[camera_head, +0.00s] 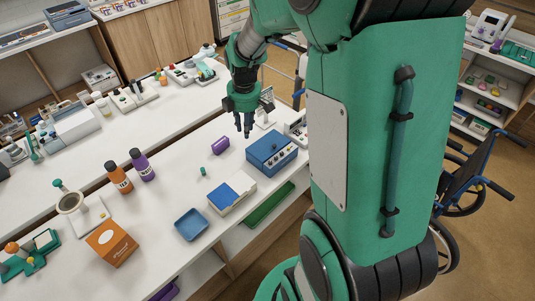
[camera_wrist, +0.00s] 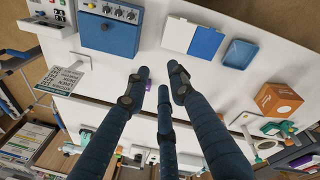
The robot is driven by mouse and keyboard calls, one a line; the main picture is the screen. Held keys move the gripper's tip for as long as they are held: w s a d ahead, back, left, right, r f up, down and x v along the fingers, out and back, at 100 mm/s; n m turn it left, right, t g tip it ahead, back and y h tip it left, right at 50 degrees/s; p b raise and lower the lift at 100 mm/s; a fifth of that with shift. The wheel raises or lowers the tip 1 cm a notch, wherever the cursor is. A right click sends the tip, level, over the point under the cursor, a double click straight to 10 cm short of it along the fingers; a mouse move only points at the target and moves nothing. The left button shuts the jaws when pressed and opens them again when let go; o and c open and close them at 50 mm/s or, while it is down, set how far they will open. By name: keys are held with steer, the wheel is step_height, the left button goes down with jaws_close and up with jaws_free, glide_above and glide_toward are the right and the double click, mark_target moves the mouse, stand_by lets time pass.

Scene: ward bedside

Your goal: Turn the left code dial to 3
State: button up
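A blue box (camera_head: 270,147) with a row of several small dials (camera_head: 283,159) on its light panel stands on the white counter. In the wrist view the blue box (camera_wrist: 110,35) is at the top left, with dials (camera_wrist: 119,12) near the top edge. The numbers on the dials are too small to read. My gripper (camera_head: 244,132) hangs above the counter, to the upper left of the box in the head view. In the wrist view my gripper's fingers (camera_wrist: 160,76) are spread apart with nothing between them. It is apart from the box and dials.
A purple cylinder (camera_head: 220,145) lies near my gripper. A white-and-blue box (camera_head: 231,192), a blue tray (camera_head: 192,224) and a small green piece (camera_head: 203,171) are on the counter. A white card stand (camera_wrist: 62,78) is beside the blue box. Orange (camera_head: 119,178) and purple bottles (camera_head: 142,165) stand further left.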

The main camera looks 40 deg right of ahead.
steer(key=w+d+f+n+p, duration=0.1)
steer(key=d+f+n+p, duration=0.2)
steer(key=d+f+p, duration=0.25)
steer(key=n+g+p, duration=0.1)
steer(key=n+p, duration=0.2)
steer(key=p, duration=0.3)
glide_above(270, 162)
step_height(270, 162, down, 7)
steer(key=shift+d+f+y, duration=0.1)
steer(key=shift+y, duration=0.3)
steer(key=shift+f, duration=0.1)
steer(key=shift+f+p, duration=0.75)
steer(key=shift+f, duration=6.05)
jaws_close()
